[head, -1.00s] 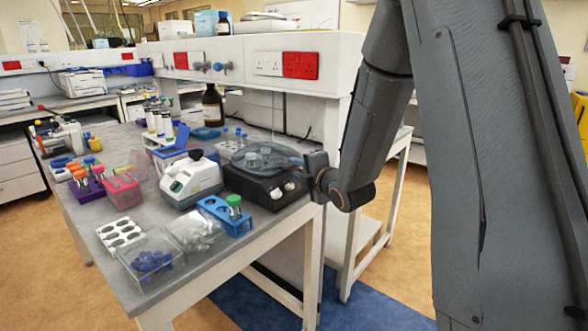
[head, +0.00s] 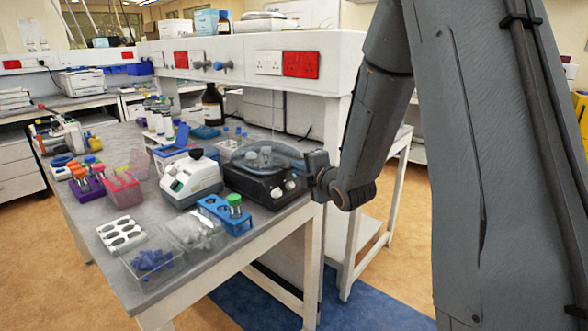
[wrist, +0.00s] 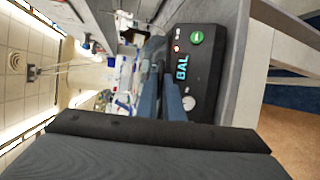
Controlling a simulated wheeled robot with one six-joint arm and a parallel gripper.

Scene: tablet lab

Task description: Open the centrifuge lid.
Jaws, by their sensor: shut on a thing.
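The centrifuge (head: 262,186) is a black box on the right end of the bench, with knobs on its front. Its clear, smoky round lid (head: 284,151) lies over the top, and pale round parts show under or through it. Whether the lid is tilted up is hard to tell. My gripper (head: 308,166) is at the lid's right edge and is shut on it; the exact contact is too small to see. In the wrist view the fingers (wrist: 161,88) are close together beside the centrifuge front (wrist: 195,60), which shows a green button and the letters BAL.
Clear boxes (head: 152,262) and a white rack (head: 122,234) fill the near bench. A shelf with sockets (head: 267,63) rises behind.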

